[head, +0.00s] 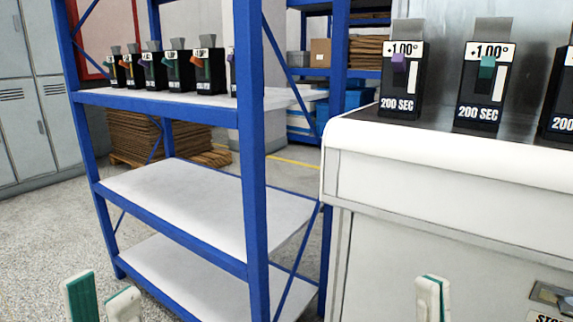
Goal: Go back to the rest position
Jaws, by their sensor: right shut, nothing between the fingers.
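My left gripper (103,299) shows at the bottom left, with two pale fingertips apart and a gap between them; nothing is seen between them. My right gripper (432,298) shows at the bottom right of centre, its fingertips together and empty, in front of the white cabinet front. Both grippers are low in the view, with only the tips showing; the arms are hidden below the frame. Neither gripper is seen touching anything.
A blue shelf rack (253,180) stands at the left with several black breakers (205,75) on its upper shelf. A white test bench (440,150) at the right bears breakers, one with a purple lever (399,63) and one with a teal lever (487,67). Grey lockers (25,110) stand far left.

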